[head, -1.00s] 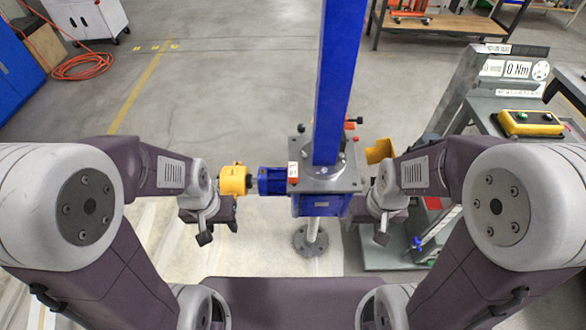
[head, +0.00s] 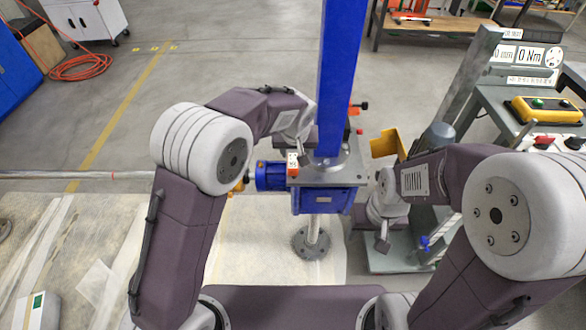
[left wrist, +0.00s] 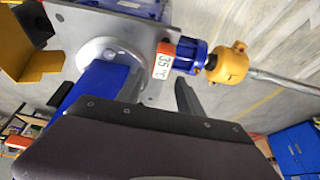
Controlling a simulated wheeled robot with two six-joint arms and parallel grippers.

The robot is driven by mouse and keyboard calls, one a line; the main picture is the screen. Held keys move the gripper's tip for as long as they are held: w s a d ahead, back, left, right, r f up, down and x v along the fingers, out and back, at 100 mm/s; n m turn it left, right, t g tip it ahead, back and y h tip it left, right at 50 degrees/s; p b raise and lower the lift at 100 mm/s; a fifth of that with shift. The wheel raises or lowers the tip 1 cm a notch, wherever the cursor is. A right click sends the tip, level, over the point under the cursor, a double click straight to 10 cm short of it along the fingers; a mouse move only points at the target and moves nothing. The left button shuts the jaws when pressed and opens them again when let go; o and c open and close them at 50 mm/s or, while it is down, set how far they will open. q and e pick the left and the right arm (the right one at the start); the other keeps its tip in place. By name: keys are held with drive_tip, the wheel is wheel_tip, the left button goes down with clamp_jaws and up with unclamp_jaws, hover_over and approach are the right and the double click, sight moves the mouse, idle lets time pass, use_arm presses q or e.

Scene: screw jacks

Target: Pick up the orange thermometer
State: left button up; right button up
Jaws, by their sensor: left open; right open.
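The orange thermometer (head: 293,164) is a small orange block with a white display, on the left edge of the screw jack's grey top plate (head: 345,172), beside the blue motor (head: 270,176). In the left wrist view the thermometer (left wrist: 163,60) reads about 35 °C. My left gripper (head: 304,146) is at the blue column, just behind the thermometer in the head view and partly hidden. In its wrist view the open fingers (left wrist: 125,95) are apart from the thermometer. My right gripper (head: 382,238) is open and empty, right of the jack.
The tall blue column (head: 341,75) rises from the plate close to my left gripper. A yellow coupling (left wrist: 231,64) joins a shaft to the motor. A yellow bracket (head: 384,145) and a bench with a yellow control box (head: 544,110) stand to the right. The floor at left is mostly open.

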sight(293, 160)
use_arm(q)
drive_tip(key=x, duration=0.9)
drive_tip(key=shift+a, duration=0.25)
clamp_jaws()
